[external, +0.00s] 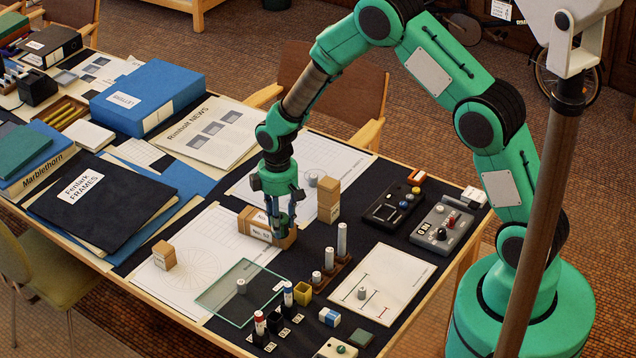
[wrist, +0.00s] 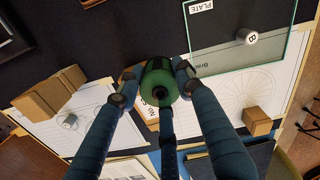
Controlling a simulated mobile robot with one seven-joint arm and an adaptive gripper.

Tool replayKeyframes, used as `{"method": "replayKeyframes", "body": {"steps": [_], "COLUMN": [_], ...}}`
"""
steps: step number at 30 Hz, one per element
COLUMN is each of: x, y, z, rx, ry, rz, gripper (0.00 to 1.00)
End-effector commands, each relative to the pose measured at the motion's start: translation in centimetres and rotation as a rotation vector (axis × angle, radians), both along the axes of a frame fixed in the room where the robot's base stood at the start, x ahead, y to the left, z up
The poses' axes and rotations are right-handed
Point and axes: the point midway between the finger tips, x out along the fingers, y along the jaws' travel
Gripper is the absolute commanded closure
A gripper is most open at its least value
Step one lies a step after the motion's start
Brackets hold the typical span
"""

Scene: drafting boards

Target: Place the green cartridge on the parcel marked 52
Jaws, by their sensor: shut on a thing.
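My gripper (external: 280,217) is shut on the green cartridge (wrist: 158,82), held between its fingers (wrist: 155,88) in the wrist view. The cartridge is a dark green cylinder with a dark hole in the end facing the camera. The parcel marked 52 (external: 252,229) is a brown box on the dark mat with a white "No. 52" label. The gripper and cartridge are directly over or at this parcel; I cannot tell whether they touch. In the wrist view the parcel (wrist: 150,112) is mostly hidden behind the cartridge and fingers.
A taller brown parcel (external: 328,200) stands close to the right. A small brown box (external: 164,256) is at left. In front are a glass plate (external: 225,297) with a small weight (external: 241,286), white cylinders in a rack (external: 331,272) and marker pens. Control boxes (external: 440,230) stand right.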

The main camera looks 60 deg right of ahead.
Motion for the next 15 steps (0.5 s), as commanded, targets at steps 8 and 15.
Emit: {"method": "replayKeyframes", "body": {"steps": [8,15], "x": [-4.4,-6.7], "y": [-2.3,-3.3], "z": [1.4,2.0], "rx": [-0.001,0.000], "ry": [-0.001,0.000], "rz": [-0.036,-0.052], "gripper": [0.91,0.91]}}
